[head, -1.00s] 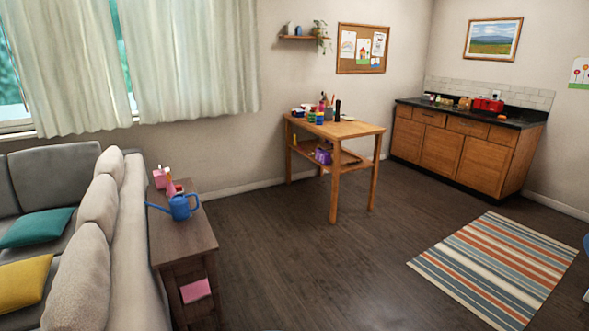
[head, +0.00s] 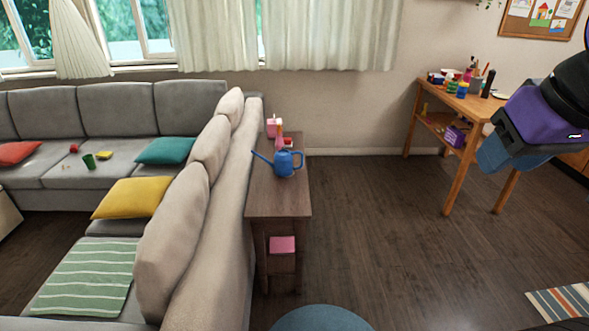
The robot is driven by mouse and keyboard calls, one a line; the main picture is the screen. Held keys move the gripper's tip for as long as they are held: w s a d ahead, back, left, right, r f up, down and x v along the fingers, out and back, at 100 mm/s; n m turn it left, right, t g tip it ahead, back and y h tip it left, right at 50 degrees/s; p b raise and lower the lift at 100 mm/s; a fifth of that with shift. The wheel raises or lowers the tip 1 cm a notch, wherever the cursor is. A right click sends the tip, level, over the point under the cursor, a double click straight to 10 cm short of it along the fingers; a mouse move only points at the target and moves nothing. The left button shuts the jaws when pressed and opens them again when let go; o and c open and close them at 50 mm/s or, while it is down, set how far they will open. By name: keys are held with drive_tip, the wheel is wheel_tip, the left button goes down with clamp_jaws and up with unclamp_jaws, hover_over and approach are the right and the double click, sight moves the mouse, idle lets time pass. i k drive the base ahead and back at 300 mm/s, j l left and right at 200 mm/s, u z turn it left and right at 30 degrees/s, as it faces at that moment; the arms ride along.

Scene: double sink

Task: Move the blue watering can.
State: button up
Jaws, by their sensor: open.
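The blue watering can (head: 284,163) stands upright on a dark wooden side table (head: 264,205) behind the sofa's backrest. Its spout points left toward the sofa and its handle is on the right. A pink and white item (head: 273,127) and a small red and pink item (head: 283,141) stand just behind it. Part of my arm, purple and black, shows at the right edge, well away from the can. The fingers of my gripper do not show.
A grey sofa (head: 125,110) with teal and yellow cushions runs along the left of the side table. Clear dark floor (head: 370,220) lies to its right. A wooden table (head: 455,115) with several craft items stands at the back right. A striped rug (head: 565,300) lies at lower right.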

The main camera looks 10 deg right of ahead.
sight(282, 167)
drive_tip(key=i+l+u, duration=0.35)
drive_tip(key=l+u, duration=0.1)
drive_tip(key=u, duration=0.35)
drive_tip(key=i+l+u, duration=0.4)
drive_tip(key=l+u, duration=0.25)
drive_tip(key=i+l+u, duration=0.1)
drive_tip(key=l+u, duration=0.2)
drive_tip(key=i+l, duration=0.15)
drive_tip(key=l, duration=0.5)
drive_tip(key=i+l+u, duration=0.15)
drive_tip(key=l, duration=0.45)
drive_tip(key=i+l, duration=0.1)
drive_tip(key=l, duration=0.55)
drive_tip(key=i+l+u, duration=0.15)
drive_tip(key=l, duration=0.5)
drive_tip(key=i+l, duration=0.1)
drive_tip(key=l, duration=0.55)
drive_tip(key=u, duration=0.05)
